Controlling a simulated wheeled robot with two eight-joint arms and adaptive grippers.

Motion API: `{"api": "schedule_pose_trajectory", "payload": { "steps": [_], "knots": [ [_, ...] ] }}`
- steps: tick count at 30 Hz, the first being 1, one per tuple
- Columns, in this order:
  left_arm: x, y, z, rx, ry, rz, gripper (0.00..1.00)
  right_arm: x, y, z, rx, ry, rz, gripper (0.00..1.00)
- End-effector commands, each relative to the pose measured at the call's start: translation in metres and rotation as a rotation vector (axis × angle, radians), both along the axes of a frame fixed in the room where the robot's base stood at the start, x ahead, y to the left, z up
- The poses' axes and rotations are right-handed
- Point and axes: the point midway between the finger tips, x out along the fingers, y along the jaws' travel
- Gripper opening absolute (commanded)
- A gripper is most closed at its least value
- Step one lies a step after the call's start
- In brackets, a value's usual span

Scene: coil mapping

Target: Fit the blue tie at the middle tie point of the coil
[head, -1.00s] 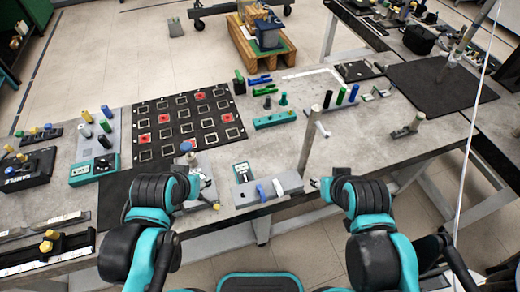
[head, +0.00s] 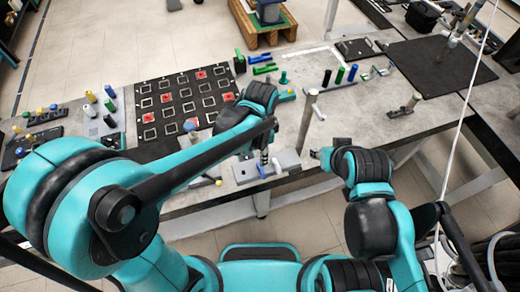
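A grey block (head: 290,160) at the table's front edge holds a small blue piece (head: 262,171), which may be the blue tie, and a white piece (head: 277,167) beside it. My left gripper (head: 264,157) points down at the block, just above the blue piece. The forearm hides most of its fingers, and I cannot tell whether it touches the piece. My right gripper (head: 316,154) is just right of the block, off the front edge; its fingers are too small to read. I cannot make out a coil or its middle tie point for sure.
A grey post (head: 307,120) stands upright right behind the block. A black mat (head: 165,150) with red and white squares lies left. Green and blue pegs (head: 339,76) stand at back right.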

Motion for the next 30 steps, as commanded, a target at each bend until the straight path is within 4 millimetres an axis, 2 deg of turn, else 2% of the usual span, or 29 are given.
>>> {"api": "schedule_pose_trajectory", "payload": {
  "steps": [13, 18, 26, 30],
  "knots": [
    [0.001, 0.0, -0.064, 0.0, 0.0, 0.0, 0.43, 0.0, 0.0, -0.015, 0.0, 0.0, 0.0, 0.4],
    [0.0, 0.0, -0.074, 0.0, 0.0, 0.0, 0.43, 0.0, 0.0, -0.016, 0.0, 0.0, 0.0, 0.4],
    [0.0, 0.0, -0.074, 0.0, 0.0, 0.001, 0.43, 0.0, 0.0, -0.016, 0.0, 0.0, 0.0, 0.4],
    [0.0, 0.0, -0.074, 0.0, 0.0, 0.001, 0.09, 0.0, 0.0, -0.016, 0.0, 0.0, 0.0, 0.4]
  ]
}}
